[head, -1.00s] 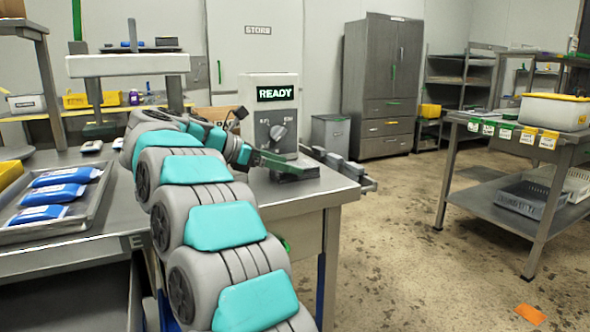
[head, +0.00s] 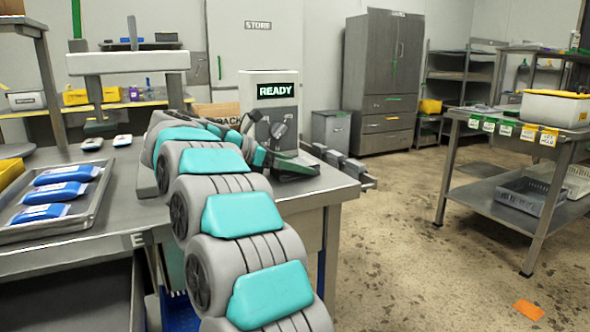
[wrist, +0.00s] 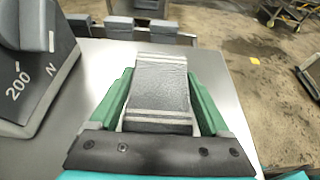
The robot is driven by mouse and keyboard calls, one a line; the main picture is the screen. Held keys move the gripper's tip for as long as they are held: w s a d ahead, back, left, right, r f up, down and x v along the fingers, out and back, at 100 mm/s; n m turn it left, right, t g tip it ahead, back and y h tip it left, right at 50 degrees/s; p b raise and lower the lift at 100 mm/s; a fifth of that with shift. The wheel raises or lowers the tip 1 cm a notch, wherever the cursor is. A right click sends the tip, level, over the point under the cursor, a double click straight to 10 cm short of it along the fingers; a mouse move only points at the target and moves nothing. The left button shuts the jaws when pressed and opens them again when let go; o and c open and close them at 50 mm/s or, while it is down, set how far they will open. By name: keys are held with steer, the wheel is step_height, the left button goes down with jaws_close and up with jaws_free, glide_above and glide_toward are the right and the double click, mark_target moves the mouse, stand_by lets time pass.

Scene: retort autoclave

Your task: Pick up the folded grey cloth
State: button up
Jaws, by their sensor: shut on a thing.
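The folded grey cloth (wrist: 160,85), with pale stripes at its ends, lies between the two green fingers of my gripper (wrist: 160,95) in the wrist view. The fingers touch its left and right sides, and my gripper is shut on it. In the head view my gripper (head: 292,165) is low over the right end of the steel bench (head: 325,187), just in front of the READY machine. My own arm hides part of it there, and I cannot tell whether the cloth is clear of the bench top.
The READY machine (head: 271,92) with a dial stands close behind my gripper. A tray (head: 88,212) of blue packs lies on the bench at left. A steel table (head: 500,205) with bins stands at right. The floor between is open, with an orange piece (head: 528,310) on it.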

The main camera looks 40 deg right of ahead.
steer(key=c, duration=0.5)
